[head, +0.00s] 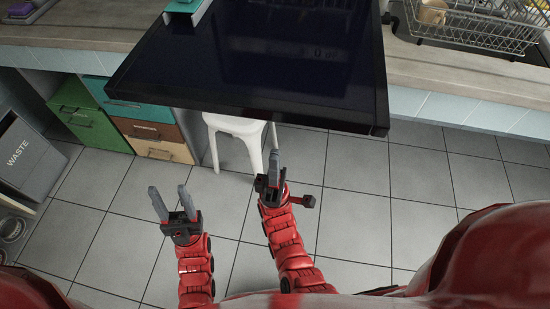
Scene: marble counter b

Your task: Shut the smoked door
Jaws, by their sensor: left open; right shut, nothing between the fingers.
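The smoked door appears to be the large dark glossy panel (250,60) at the top centre of the head view. Its near edge juts out past the counter front over the floor; its far side is cut off by the frame, so I cannot tell how far open it stands. My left gripper (169,191) is open and empty, below and left of the panel's near edge in the picture. My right gripper (274,157) is shut and empty, just below that near edge in the picture. Neither visibly touches the panel.
A white stool (232,126) stands partly hidden under the panel. Coloured drawers (145,130) are at left, beside a grey waste bin (25,155). A wire dish rack (480,25) sits on the right counter (450,75). Tiled floor (350,190) is open in front.

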